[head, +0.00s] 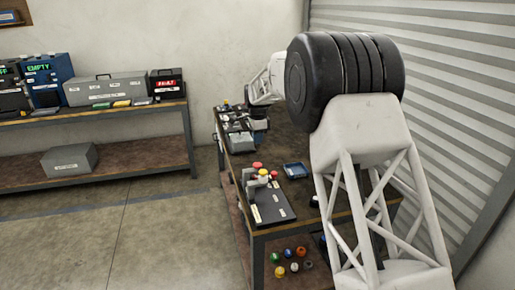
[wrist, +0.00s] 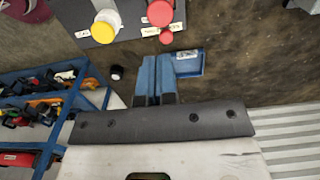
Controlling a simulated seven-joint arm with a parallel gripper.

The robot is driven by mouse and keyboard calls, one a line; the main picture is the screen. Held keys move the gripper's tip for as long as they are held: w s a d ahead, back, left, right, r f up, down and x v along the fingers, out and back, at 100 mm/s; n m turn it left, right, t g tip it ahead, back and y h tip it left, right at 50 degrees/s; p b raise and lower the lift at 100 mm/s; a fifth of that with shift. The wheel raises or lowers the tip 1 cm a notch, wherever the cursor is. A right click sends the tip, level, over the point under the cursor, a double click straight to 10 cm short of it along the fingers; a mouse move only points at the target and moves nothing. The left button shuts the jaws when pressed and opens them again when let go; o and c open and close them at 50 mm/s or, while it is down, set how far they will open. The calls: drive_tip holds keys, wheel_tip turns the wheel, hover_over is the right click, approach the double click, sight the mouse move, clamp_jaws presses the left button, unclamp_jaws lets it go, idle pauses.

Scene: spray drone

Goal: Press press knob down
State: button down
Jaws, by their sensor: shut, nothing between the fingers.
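A dark control panel shows at the top of the wrist view, with a yellow knob (wrist: 103,28), a large red knob (wrist: 160,13) and a small red knob (wrist: 166,36). Their white labels are too small to read surely, so I cannot tell which is the press knob. The head view shows red (head: 257,165) and yellow (head: 263,172) knobs on grey housings on the workbench. My gripper (wrist: 155,60) is shut and empty. Its blue fingers appear just below the red knobs in the wrist view, apart from them; the height between is unclear.
A small blue tray (head: 295,171) lies on the bench (head: 290,140) right of the panel. More devices (head: 238,135) stand at its far end. Several coloured knobs (head: 281,271) sit on the lower shelf. A second bench (head: 90,112) with boxes stands along the left wall.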

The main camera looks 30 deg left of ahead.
drive_tip(key=shift+r, duration=1)
idle(0.5)
drive_tip(key=s+d+r+n, duration=0.1)
drive_tip(key=d+r, duration=0.4)
drive_tip(key=d, duration=0.6)
drive_tip(key=s+d+r+n, duration=0.1)
drive_tip(key=s+d+r, duration=0.1)
drive_tip(key=d+r, duration=0.6)
drive_tip(key=s+d+r+n, duration=0.1)
drive_tip(key=s+d, duration=0.3)
drive_tip(key=d, duration=0.4)
drive_tip(key=s+d+r+t, duration=0.1)
drive_tip(key=s+d+r, duration=0.15)
drive_tip(key=d, duration=0.55)
drive_tip(key=s+d+r+n, duration=0.1)
drive_tip(key=s+d, duration=0.3)
drive_tip(key=d, duration=0.4)
drive_tip(key=s+d+n+t, duration=0.1)
drive_tip(key=s+d+n, duration=0.1)
drive_tip(key=s+d, duration=1.5)
drive_tip(key=s+d+f+n, duration=0.1)
drive_tip(key=s+d+f, duration=0.3)
drive_tip(key=s, duration=0.5)
drive_tip(key=s+d+f+n, duration=0.1)
drive_tip(key=s+d+f, duration=0.3)
drive_tip(key=s, duration=0.6)
drive_tip(key=shift+s+d+f+n+t, duration=0.2)
drive_tip(key=shift+d+n+t, duration=0.1)
drive_tip(key=shift+d+n, duration=0.15)
